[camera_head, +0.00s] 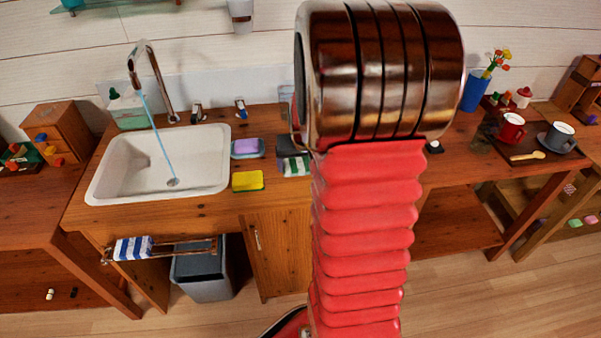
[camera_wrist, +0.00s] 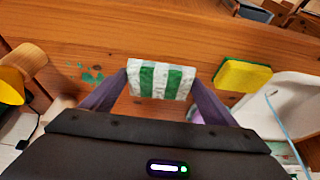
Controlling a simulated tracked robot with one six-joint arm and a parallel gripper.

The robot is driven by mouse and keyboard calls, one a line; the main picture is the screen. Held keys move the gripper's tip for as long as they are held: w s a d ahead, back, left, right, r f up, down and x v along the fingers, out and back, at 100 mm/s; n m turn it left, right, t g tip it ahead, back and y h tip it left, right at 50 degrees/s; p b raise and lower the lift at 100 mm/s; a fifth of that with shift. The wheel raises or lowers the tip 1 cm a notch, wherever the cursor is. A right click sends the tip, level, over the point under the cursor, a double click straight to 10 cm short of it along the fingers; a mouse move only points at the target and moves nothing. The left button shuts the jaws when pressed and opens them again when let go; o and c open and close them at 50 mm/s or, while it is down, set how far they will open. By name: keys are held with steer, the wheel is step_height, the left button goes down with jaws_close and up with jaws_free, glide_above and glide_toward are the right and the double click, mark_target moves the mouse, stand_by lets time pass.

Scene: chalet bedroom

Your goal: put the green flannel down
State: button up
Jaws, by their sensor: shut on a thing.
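The green flannel, striped green and white, shows in the wrist view (camera_wrist: 160,80) between the two purple fingers of my gripper (camera_wrist: 160,88). The fingers are shut on its two sides. In the head view the flannel (camera_head: 295,165) shows just left of my red arm, over the wooden counter (camera_head: 205,207) right of the sink. My arm hides part of the gripper there. I cannot tell whether the flannel touches the counter.
A yellow sponge (camera_head: 248,181) and a dish with a purple block (camera_head: 247,147) lie between flannel and sink (camera_head: 112,180), where water runs. Green spots (camera_wrist: 92,74) mark the wood left of the flannel in the wrist view. A blue-striped cloth (camera_head: 133,248) hangs on the front rail.

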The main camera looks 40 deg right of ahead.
mark_target(301, 169)
steer(key=shift+f, duration=1.85)
steer(key=shift+f, duration=0.1)
steer(key=o, duration=1)
steer(key=v, duration=1.2)
